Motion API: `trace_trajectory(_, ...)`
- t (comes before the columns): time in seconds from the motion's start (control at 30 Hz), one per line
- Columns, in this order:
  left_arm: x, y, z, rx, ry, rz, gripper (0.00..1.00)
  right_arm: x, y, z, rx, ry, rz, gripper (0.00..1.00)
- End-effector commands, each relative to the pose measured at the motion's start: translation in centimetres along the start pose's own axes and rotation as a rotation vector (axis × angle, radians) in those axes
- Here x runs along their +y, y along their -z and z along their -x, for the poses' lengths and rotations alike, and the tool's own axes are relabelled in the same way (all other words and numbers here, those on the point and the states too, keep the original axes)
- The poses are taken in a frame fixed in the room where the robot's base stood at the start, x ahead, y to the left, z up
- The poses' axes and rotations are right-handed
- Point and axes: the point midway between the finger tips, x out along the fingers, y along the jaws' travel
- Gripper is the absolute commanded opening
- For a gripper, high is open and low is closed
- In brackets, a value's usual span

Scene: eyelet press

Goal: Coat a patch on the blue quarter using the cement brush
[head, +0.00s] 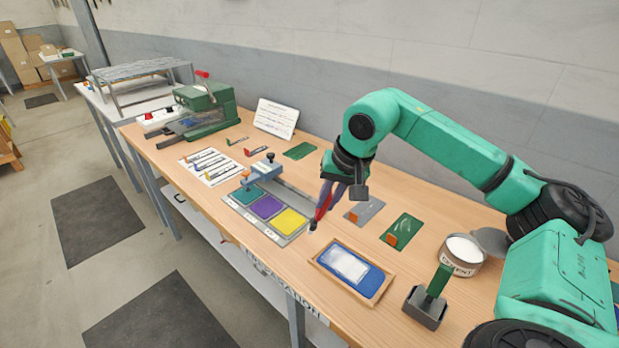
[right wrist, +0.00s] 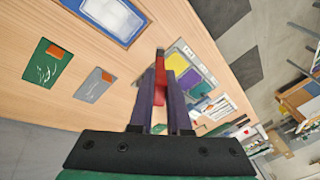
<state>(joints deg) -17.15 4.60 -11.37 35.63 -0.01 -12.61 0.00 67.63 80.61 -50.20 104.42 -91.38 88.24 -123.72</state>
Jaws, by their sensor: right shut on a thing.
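The blue quarter (head: 376,281) lies flat in a shallow wooden tray (head: 324,267). A whitish rectangular patch (head: 346,265) covers much of its middle; its edge also shows in the right wrist view (right wrist: 110,12). My right gripper (head: 325,209) is shut on a red-handled tool (right wrist: 160,72), which seems to be the cement brush. Whether the tip touches anything is unclear. The open cement tin (head: 458,266) with white contents stands right of the tray. My left gripper is out of view.
A grey holder with a green upright (head: 427,306) stands in front of the tin. A plate with teal, purple and yellow panels (head: 264,209) lies left of the brush. Grey (head: 365,210) and green (head: 402,229) cards lie behind the tray. A green press (head: 205,110) stands far left.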

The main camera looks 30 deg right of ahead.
Motion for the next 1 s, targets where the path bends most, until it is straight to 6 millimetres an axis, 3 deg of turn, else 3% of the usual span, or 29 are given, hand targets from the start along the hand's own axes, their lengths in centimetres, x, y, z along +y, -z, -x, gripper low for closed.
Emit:
trace_trajectory(0.23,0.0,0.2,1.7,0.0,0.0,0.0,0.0,-0.9,-0.1,2.0,0.001,0.0,-0.001,0.0)
trace_trajectory(1.0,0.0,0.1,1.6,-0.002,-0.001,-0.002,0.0,-0.9,-0.1,2.0,0.001,0.0,-0.003,0.0)
